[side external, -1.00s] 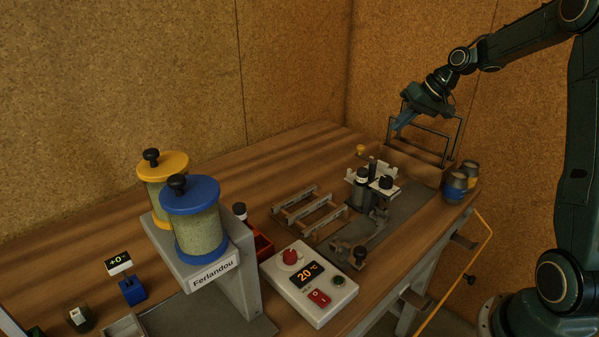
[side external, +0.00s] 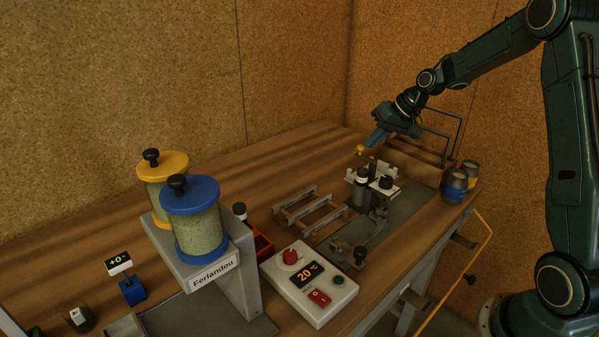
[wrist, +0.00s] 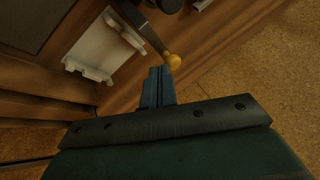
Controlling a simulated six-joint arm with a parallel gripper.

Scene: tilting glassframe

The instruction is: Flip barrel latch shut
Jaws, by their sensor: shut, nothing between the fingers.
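A yellow ball knob (side external: 361,149) stands at the far end of the fixture on the bench. In the wrist view the knob (wrist: 174,61) sits at the end of a dark lever (wrist: 143,27); this may be the barrel latch handle, but I cannot tell for certain. My gripper (side external: 371,146) is shut and empty, tilted down just right of the knob in the side view. In the wrist view my blue fingertips (wrist: 160,72) are together, close beside the knob. I cannot tell whether they touch it. The latch's other parts are not clear.
A fixture with a white bracket (side external: 385,172) and black-capped cylinders stands below my gripper. A dark wire frame (side external: 440,130) is behind it. Two small jars (side external: 455,187) stand at the right edge. A grey rack (side external: 310,213) and a control box (side external: 308,285) lie nearer.

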